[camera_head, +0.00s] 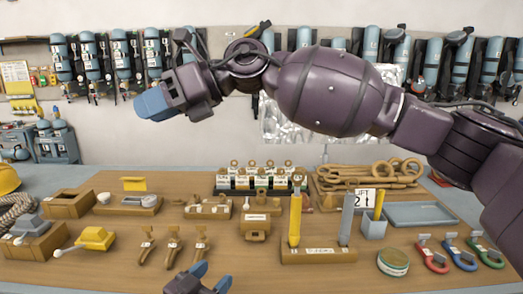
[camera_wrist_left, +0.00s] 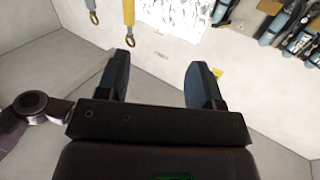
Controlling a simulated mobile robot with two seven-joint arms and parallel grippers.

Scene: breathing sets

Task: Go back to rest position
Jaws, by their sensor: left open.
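My left gripper (camera_head: 211,275) shows at the bottom edge of the head view, just in front of the table's near edge. Its blue fingers are apart. In the left wrist view the same gripper (camera_wrist_left: 160,72) is open, with nothing between its fingers. My right arm reaches in from the right across the upper part of the head view, high over the table. My right gripper (camera_head: 153,104) is at its end, at the upper left, with blue fingers seen side-on. I cannot tell whether they are parted, and no object shows in them.
A wooden table (camera_head: 190,255) holds wooden blocks, a rack of small bottles (camera_head: 258,180), a stand with yellow and grey upright pieces (camera_head: 320,256), a blue-grey tray (camera_head: 420,214) and coloured shackles (camera_head: 459,255). Breathing sets (camera_head: 121,58) hang on the wall behind. The near table strip is mostly clear.

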